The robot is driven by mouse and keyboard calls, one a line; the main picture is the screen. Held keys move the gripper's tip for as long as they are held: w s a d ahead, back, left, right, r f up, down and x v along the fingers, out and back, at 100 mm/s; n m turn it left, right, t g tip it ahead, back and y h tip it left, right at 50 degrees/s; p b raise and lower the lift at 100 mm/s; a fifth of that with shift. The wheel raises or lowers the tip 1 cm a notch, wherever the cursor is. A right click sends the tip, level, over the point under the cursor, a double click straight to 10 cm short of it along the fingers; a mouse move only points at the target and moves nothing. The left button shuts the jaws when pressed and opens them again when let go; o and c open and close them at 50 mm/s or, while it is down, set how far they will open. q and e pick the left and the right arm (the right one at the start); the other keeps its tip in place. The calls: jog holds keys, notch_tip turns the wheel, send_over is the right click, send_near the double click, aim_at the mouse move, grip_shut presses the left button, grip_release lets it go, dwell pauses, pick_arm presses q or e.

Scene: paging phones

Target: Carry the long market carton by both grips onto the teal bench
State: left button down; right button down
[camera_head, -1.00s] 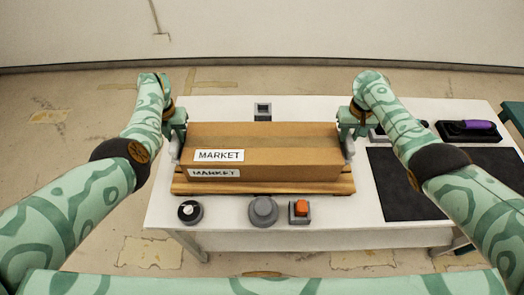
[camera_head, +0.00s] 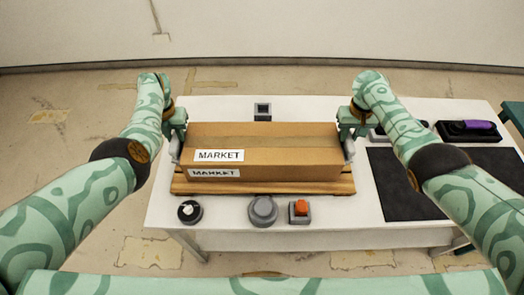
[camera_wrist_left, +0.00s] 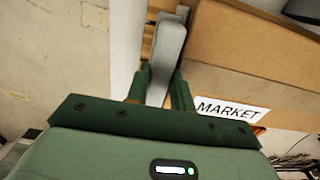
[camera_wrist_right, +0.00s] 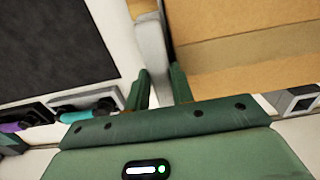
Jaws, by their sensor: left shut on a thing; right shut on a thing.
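The long brown market carton (camera_head: 265,150) lies level over a wooden board (camera_head: 265,187) on the white table; whether it touches the board I cannot tell. Its label reads MARKET, also seen in the left wrist view (camera_wrist_left: 228,108). My left gripper (camera_head: 177,133) is shut on the grey grip (camera_wrist_left: 166,55) at the carton's left end. My right gripper (camera_head: 348,133) is shut on the grey grip (camera_wrist_right: 153,50) at the right end. A teal surface (camera_head: 514,115), probably the bench, shows only partly at the right edge.
A small grey box (camera_head: 263,111) is behind. A dark mat (camera_head: 405,190) and a purple-topped device (camera_head: 469,130) lie right.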

pick_arm(q)
jog(key=shift+r, duration=0.15)
pick_arm(e)
jog(key=shift+r, duration=0.15)
